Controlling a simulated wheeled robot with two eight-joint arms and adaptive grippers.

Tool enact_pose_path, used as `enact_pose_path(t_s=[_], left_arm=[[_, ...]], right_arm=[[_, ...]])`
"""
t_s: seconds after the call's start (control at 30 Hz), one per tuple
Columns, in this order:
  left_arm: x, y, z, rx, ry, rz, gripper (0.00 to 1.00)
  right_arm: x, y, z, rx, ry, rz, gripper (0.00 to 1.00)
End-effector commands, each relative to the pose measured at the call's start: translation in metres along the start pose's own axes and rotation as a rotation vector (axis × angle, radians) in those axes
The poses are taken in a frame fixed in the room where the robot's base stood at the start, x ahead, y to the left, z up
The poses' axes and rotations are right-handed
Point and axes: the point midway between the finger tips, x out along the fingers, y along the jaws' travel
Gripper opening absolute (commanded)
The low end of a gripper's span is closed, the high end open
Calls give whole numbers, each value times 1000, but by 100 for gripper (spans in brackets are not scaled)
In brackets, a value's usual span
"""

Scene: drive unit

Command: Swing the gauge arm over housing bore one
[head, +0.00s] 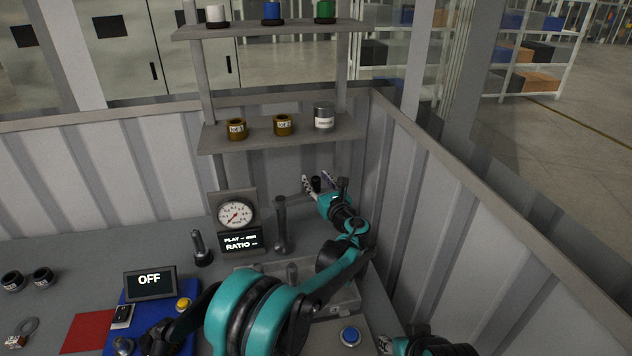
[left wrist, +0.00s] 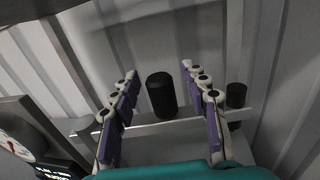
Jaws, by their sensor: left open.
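The gauge arm (left wrist: 187,122) is a grey horizontal bar. In the head view it runs right from the top of a dark upright post (head: 281,228). A black cylindrical knob (left wrist: 161,95) stands up from the bar. My left gripper (head: 316,183) is open, with its purple-and-white fingers on either side of the knob; a gap shows on both sides in the left wrist view. The grey housing (head: 346,300) sits below, largely hidden behind my left arm, so I cannot make out bore one. My right gripper (head: 386,345) is partly in view at the bottom edge.
A dial gauge (head: 236,214) with a display stands left of the post. A shelf (head: 210,135) with rings and a tin is behind. A corrugated wall (head: 450,220) closes the right side.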

Motion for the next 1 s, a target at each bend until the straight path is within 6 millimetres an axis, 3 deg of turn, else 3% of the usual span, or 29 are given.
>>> enact_pose_path(t_s=[0.33,0.5,1.0], left_arm=[[5,0,0,-1,0,0,43],[5,0,0,-1,0,0,0],[-4,2,0,-1,0,-76,0]], right_arm=[[0,0,0,0,0,0,40],[0,0,0,0,0,0,40],[2,0,1,0,0,0,40]])
